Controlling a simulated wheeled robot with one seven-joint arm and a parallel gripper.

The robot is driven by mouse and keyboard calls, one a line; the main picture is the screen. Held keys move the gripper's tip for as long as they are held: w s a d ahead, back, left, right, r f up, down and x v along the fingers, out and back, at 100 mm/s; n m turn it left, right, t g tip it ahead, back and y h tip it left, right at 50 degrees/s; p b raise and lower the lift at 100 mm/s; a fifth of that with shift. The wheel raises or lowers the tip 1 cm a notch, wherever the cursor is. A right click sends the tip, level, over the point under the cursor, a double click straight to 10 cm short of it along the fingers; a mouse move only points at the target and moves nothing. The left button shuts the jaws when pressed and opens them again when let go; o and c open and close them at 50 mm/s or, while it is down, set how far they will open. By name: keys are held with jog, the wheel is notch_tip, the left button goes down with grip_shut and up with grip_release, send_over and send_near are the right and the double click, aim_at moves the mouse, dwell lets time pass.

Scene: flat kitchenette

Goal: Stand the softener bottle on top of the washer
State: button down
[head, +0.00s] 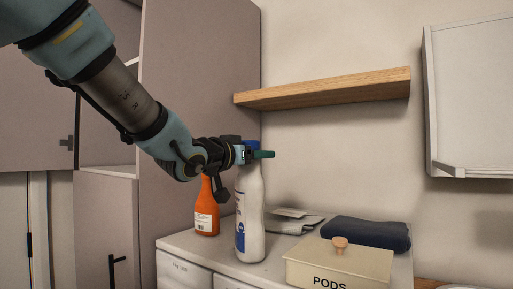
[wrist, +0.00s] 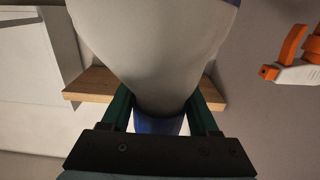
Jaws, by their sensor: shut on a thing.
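The softener bottle (head: 250,215) is white with a blue label and a blue cap, and stands upright over the washer top (head: 190,241). Its base looks at the level of that surface, but I cannot tell whether it touches. My gripper (head: 256,154) is shut on the bottle's neck, just below the cap. In the wrist view, the white bottle body (wrist: 155,50) fills the middle between the green fingers, with the blue cap (wrist: 158,125) near the gripper's palm.
An orange spray bottle (head: 206,212) stands close to the left. A cream PODS box (head: 315,262) is at the right, with folded grey cloth (head: 288,224) and a dark towel (head: 365,233) behind. A wooden shelf (head: 325,90) is above, and a tall cabinet (head: 195,75) rises at left.

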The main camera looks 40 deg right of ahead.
jog(key=shift+r, duration=0.15)
jog(key=shift+c, duration=0.7)
grip_release()
jog(key=shift+f, duration=0.3)
jog(key=shift+r, duration=0.1)
